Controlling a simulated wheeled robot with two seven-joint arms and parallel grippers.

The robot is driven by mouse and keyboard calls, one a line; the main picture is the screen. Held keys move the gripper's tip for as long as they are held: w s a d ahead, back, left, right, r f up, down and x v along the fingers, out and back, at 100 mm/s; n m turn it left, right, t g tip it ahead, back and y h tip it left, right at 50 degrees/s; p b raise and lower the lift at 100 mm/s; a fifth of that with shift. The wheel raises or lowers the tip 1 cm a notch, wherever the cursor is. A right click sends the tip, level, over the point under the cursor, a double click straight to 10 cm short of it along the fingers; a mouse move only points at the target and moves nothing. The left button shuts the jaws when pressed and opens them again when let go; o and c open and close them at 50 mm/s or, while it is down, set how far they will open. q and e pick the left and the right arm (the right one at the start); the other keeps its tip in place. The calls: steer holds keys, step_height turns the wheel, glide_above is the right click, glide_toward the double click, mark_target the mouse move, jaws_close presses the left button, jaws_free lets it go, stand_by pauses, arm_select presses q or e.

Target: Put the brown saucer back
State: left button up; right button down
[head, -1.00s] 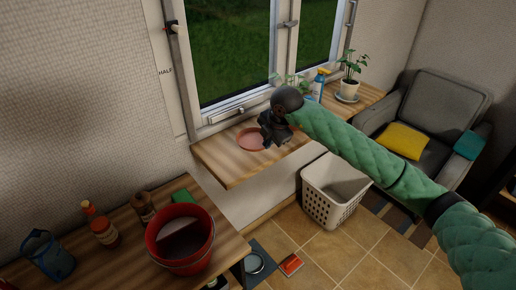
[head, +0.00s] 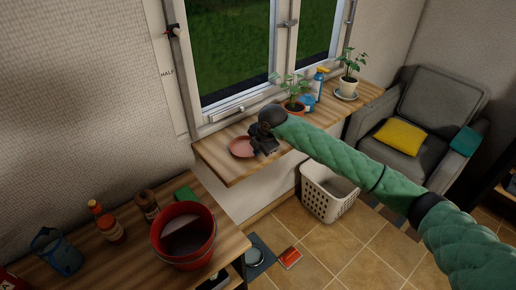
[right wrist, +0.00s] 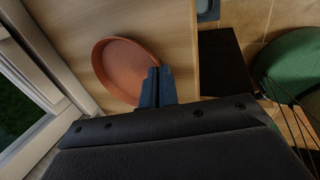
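The brown saucer (head: 242,147), a round reddish-brown dish with a raised rim, is at the left end of the wooden window sill shelf (head: 222,167). It also shows in the right wrist view (right wrist: 120,72). My right gripper (head: 259,146) is at the saucer's right side. In the right wrist view its two fingers (right wrist: 157,86) are close together at the saucer's rim, shut on it. Whether the saucer touches the shelf is hard to tell. A plant in a terracotta pot (head: 294,106) stands further right on the shelf, partly behind my arm. My left gripper is not in view.
A blue spray bottle (head: 317,88) and a white-potted plant (head: 348,87) on a pale saucer stand further along the shelf. The window (head: 240,60) is behind it. A lower table with a red bucket (head: 185,240) and bottles is front left. A white basket (head: 328,192) stands below.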

steer(key=c, duration=2.1)
jaws_free()
steer(key=shift+f, duration=0.1)
steer(key=o, duration=0.4)
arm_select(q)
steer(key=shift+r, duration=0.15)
arm_select(e)
steer(key=shift+s+d+r+b, duration=0.15)
steer(key=shift+r+b, duration=0.15)
steer(key=shift+r, duration=0.2)
arm_select(q)
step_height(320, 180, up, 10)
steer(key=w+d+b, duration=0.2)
steer(key=b, duration=0.1)
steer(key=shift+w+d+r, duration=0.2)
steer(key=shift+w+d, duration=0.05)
arm_select(e)
steer(key=v, duration=1.1)
steer(key=shift+r, duration=0.1)
